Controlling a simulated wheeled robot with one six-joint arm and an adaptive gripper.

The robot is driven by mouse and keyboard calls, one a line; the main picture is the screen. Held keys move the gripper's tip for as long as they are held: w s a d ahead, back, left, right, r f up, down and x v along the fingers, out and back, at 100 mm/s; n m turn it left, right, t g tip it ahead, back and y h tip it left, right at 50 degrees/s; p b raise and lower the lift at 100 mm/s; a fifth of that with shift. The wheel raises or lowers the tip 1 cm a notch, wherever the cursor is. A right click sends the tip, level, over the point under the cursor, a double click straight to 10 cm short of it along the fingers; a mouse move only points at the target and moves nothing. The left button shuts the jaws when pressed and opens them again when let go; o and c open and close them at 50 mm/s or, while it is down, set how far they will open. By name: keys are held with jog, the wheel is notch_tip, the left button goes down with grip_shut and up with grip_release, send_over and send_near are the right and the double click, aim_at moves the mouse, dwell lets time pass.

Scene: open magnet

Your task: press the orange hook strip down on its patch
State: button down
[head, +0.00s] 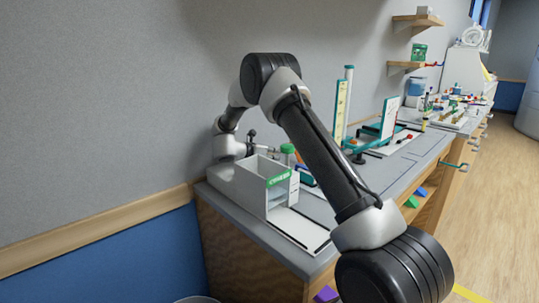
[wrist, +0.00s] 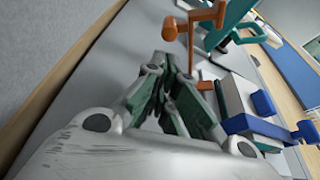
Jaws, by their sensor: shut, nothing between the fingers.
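My gripper (wrist: 168,62) shows in the wrist view with its green-grey fingers drawn together and nothing seen between them. An orange piece (wrist: 200,18) with a crossbar and an upright stands just beyond the fingertips, apart from them as far as I can tell. I cannot tell whether it is the orange hook strip. No patch can be made out in either view. In the head view my arm bends over the near end of the bench, and the fingers are not clear there.
A white open-topped box (head: 235,183) stands at the bench's near end, close to the wall. A blue-and-grey fixture (wrist: 255,118) lies right of my fingers. A teal stand (head: 378,138) is further along. The grey worktop (wrist: 85,90) left of my fingers is clear.

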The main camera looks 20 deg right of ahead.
jog(key=shift+x, duration=2.35)
jog(key=shift+r, duration=0.15)
